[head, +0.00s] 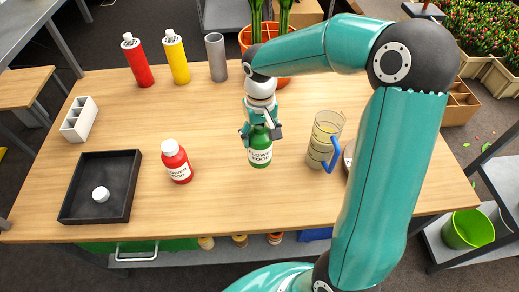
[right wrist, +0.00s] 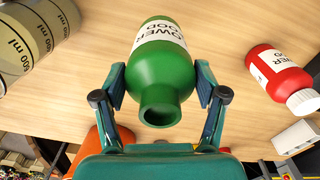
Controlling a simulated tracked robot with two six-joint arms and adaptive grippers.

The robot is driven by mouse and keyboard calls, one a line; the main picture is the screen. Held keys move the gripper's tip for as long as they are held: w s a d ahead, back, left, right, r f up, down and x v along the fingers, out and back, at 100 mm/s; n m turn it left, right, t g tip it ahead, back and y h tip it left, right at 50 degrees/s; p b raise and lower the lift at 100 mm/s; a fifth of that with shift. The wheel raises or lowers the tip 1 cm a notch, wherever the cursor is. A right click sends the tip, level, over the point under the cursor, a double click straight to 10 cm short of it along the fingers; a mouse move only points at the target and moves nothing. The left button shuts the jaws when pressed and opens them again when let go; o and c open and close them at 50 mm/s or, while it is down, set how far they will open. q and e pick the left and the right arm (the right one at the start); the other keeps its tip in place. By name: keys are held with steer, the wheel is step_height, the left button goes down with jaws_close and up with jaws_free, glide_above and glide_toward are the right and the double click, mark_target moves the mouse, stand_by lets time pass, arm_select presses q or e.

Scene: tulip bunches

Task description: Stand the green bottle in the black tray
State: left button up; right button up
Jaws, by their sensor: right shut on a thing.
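The green bottle (head: 260,150) stands upright near the middle of the table, with a white "Flower Food" label. My right gripper (head: 262,128) is shut on its upper part from above. In the right wrist view the green bottle (right wrist: 163,75) sits between the two fingers (right wrist: 160,95), its open neck without a cap facing the camera. I cannot tell whether its base touches the table. The black tray (head: 75,205) lies at the front left and holds a small round white object (head: 100,194). My left gripper is not in view.
A red bottle with a white cap (head: 176,162) stands between the tray and the green bottle. A measuring jug (head: 324,138) stands close on the right. Spray cans, a grey cylinder (head: 216,57) and a plant pot line the back. A white holder (head: 79,119) stands behind the tray.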

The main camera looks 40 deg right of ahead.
mark_target(260, 126)
steer(key=shift+f, duration=3.2)
steer(key=shift+f, duration=0.1)
steer(key=o, duration=1.6)
steer(key=shift+c, duration=0.2)
step_height(260, 126, up, 12)
steer(key=shift+r+b, duration=0.15)
steer(key=shift+b, duration=0.2)
